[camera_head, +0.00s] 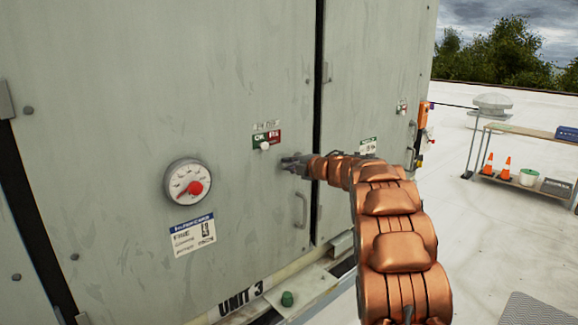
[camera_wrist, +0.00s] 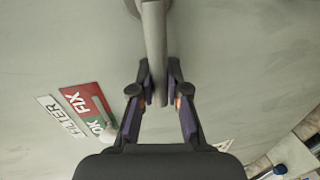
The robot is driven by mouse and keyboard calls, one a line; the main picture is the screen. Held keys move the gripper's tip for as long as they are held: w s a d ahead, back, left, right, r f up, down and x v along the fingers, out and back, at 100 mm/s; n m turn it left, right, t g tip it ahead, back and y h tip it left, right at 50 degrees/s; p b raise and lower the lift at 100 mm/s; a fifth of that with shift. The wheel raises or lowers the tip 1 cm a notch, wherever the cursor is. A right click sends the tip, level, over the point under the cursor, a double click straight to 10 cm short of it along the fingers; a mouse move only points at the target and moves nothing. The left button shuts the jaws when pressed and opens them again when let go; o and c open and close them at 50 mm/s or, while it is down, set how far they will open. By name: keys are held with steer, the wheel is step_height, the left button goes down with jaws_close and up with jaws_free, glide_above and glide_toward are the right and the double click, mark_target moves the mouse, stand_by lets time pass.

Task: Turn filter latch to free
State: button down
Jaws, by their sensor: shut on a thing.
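The filter latch (camera_wrist: 154,40) is a grey lever on the cabinet face. In the wrist view it hangs down from a rounded hub at the top edge, its lower end between my fingertips. My gripper (camera_wrist: 158,92) is shut on that lower part, one finger on each side. In the head view my gripper (camera_head: 292,163) is at the cabinet door, right of and below the red and green OK/FIX plate (camera_head: 274,137), and the latch is mostly hidden there. The plate also shows in the wrist view (camera_wrist: 80,100), beside a FILTER label (camera_wrist: 62,117).
A door handle (camera_head: 301,209) is just below my gripper. A shelf table (camera_head: 535,133) with cones stands far right on open roof.

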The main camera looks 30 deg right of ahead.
steer(key=shift+r, duration=0.1)
steer(key=c, duration=1.1)
jaws_free()
steer(key=shift+c, duration=0.2)
steer(key=v, duration=1.2)
steer(key=shift+r, duration=0.1)
